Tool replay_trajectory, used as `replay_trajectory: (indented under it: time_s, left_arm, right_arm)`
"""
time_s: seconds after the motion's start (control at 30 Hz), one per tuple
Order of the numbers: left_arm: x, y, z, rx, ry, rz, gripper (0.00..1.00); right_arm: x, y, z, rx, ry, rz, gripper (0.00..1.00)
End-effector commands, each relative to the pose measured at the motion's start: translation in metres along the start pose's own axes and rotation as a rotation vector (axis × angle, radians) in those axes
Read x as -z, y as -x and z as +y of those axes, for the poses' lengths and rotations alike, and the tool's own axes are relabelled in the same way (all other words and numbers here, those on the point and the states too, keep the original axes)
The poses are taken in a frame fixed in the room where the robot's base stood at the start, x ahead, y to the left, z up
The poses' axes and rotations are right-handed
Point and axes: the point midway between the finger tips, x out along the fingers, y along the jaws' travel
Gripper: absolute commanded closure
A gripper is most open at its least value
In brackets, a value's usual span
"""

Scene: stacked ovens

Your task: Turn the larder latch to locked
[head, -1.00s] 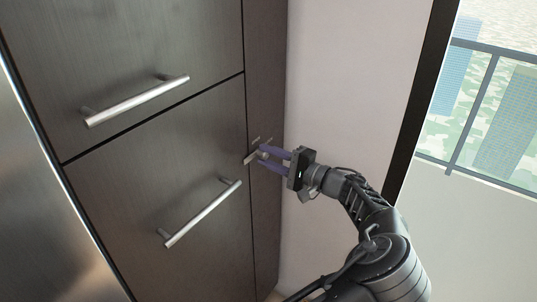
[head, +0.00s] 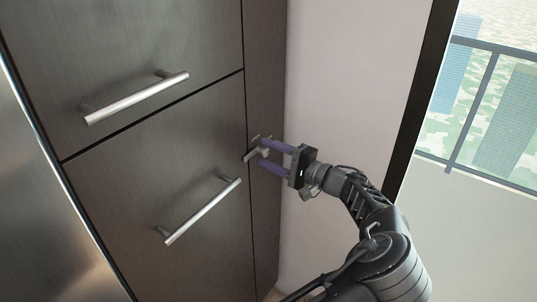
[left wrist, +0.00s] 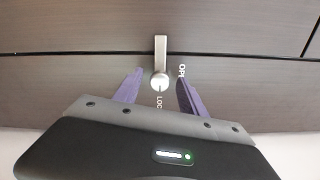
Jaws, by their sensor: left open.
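The larder latch is a small silver bar with a round knob (head: 263,152), on the narrow dark panel beside the drawers. In the left wrist view the latch bar (left wrist: 161,52) points straight up from the knob. My left gripper (head: 262,153) is open, with one purple finger on each side of the knob. In the wrist view there are gaps between the fingers and the knob. My right gripper is not in view.
Two dark drawer fronts with bar handles, an upper handle (head: 136,99) and a lower handle (head: 202,212), stand left of the latch. A pale wall (head: 345,75) is to the right, then a dark frame and a window. The space before the drawers is clear.

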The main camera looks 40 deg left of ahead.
Motion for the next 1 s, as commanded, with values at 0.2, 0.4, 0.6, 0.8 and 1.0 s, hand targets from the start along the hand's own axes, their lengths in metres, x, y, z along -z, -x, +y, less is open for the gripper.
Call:
replay_trajectory:
  time_s: [0.2,0.4,0.6,0.8,1.0]
  left_arm:
    - [0.001,0.029,0.002,-0.001,0.001,0.003,0.51]
    - [0.001,0.061,0.002,0.000,0.001,0.003,0.51]
    - [0.001,0.074,0.001,-0.001,0.000,0.001,0.51]
    - [0.000,0.074,0.000,-0.001,0.000,0.001,0.51]
    - [0.000,0.074,0.000,0.000,-0.001,0.001,0.51]
  right_arm:
    - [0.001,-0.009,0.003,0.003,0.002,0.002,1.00]
    - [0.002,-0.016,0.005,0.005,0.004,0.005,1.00]
    - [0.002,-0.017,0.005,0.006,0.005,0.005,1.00]
    - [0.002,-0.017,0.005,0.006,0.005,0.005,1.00]
    - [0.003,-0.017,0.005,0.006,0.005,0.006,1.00]
